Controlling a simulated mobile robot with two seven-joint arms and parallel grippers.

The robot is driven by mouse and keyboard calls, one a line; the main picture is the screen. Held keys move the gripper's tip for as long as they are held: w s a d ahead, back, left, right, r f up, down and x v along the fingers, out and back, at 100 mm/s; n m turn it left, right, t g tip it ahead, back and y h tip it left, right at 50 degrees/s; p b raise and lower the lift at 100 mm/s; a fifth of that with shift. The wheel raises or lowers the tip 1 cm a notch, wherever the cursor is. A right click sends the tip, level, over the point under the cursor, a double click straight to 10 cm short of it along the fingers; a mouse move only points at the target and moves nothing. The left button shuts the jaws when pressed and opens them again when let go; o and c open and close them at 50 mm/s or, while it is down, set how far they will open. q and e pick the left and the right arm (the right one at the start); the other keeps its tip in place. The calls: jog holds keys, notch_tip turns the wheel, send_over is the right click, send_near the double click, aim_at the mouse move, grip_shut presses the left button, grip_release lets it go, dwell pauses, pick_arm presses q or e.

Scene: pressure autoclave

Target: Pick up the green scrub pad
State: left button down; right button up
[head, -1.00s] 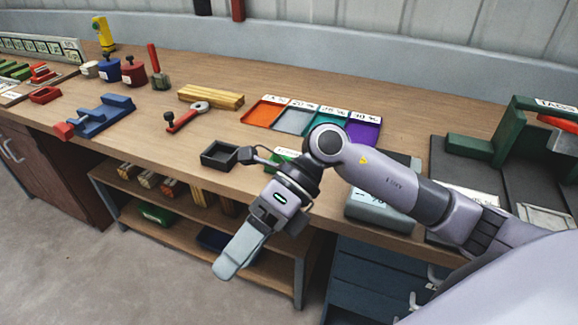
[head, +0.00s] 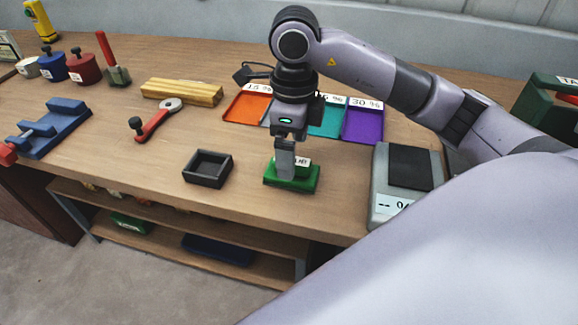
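The green scrub pad (head: 308,180) is a small green block with a white label, on the bench top near its front edge. My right gripper (head: 286,172) points straight down over it, its fingers reaching down in front of the label. The fingers are seen edge-on, so I cannot tell whether they are apart or closed, or whether they touch the pad. My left gripper is not in view.
A small black open tray (head: 207,168) sits left of the pad, and a scale (head: 382,190) stands to its right. Behind are coloured trays, including orange (head: 246,106) and purple (head: 362,124). A red-handled wrench-like tool (head: 155,121) and yellow bars (head: 182,92) lie further left.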

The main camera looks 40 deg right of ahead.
notch_tip(320, 180, down, 5)
jog(key=shift+d+f, duration=0.1)
jog(key=c, duration=1.2)
jog(key=shift+o, duration=0.2)
jog(key=shift+r, duration=0.2)
jog(key=shift+r, duration=0.55)
notch_tip(320, 180, up, 19)
jog(key=p, duration=0.3)
jog(key=shift+f+p, duration=0.15)
jog(key=shift+p, duration=0.25)
jog(key=shift+o, duration=0.7)
